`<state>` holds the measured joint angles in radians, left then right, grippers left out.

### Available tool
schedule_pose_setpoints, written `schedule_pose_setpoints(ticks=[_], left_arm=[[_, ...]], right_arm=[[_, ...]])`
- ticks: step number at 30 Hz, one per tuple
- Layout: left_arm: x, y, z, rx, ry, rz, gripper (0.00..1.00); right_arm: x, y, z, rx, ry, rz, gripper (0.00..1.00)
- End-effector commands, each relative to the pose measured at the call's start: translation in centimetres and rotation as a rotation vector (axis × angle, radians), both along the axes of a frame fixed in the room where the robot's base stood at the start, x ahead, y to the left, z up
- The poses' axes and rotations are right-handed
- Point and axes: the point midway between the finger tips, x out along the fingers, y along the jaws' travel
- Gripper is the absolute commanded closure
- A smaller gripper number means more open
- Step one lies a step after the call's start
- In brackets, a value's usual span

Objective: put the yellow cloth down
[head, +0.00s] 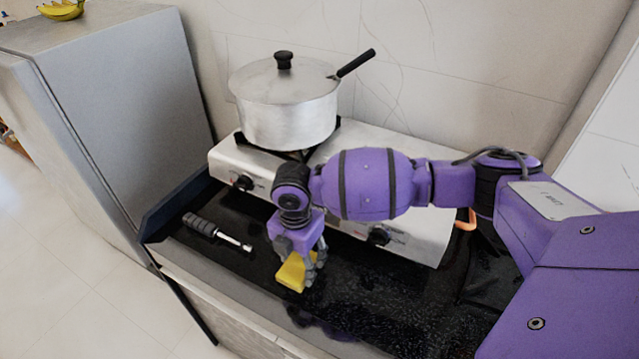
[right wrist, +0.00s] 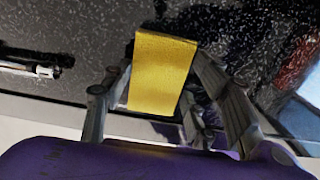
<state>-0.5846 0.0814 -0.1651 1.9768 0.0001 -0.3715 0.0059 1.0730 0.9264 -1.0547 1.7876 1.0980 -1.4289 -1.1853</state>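The yellow cloth (head: 291,273) looks like a small folded block. It is between the fingers of my right gripper (head: 300,272), low over the black counter top near its front edge. In the right wrist view the cloth (right wrist: 163,72) fills the space between the fingertips of my right gripper (right wrist: 163,62), one on each side, and they appear shut on it. I cannot tell whether the cloth touches the counter. My left gripper is not in view.
A black-handled tool (head: 215,232) lies on the counter to the left. Behind is a silver gas stove (head: 405,236) with a lidded pot (head: 284,105). A grey cabinet (head: 120,110) stands at left. The black counter (head: 375,290) right of the cloth has free room.

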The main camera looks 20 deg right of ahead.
Motion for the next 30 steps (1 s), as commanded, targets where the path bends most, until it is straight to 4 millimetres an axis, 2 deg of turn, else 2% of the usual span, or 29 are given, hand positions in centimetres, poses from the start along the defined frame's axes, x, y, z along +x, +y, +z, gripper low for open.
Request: schedule_pose_setpoints(ticks=[1,3,12,16,20,30], left_arm=[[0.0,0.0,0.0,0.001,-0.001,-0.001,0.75],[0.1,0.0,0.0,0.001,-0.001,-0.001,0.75],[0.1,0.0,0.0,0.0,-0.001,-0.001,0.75],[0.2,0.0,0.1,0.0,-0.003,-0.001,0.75],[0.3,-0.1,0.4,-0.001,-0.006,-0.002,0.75],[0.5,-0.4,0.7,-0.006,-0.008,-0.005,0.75]], right_arm=[[0.1,0.1,0.1,0.0,-0.002,0.001,0.38],[0.1,0.1,0.1,0.0,-0.002,0.001,0.29],[0.1,0.1,0.2,0.0,-0.002,0.001,0.29],[0.2,0.0,1.0,0.001,-0.004,0.001,0.29],[0.2,0.0,3.2,0.001,-0.007,0.001,0.29],[0.1,0.1,10.3,0.001,-0.006,0.002,0.29]])
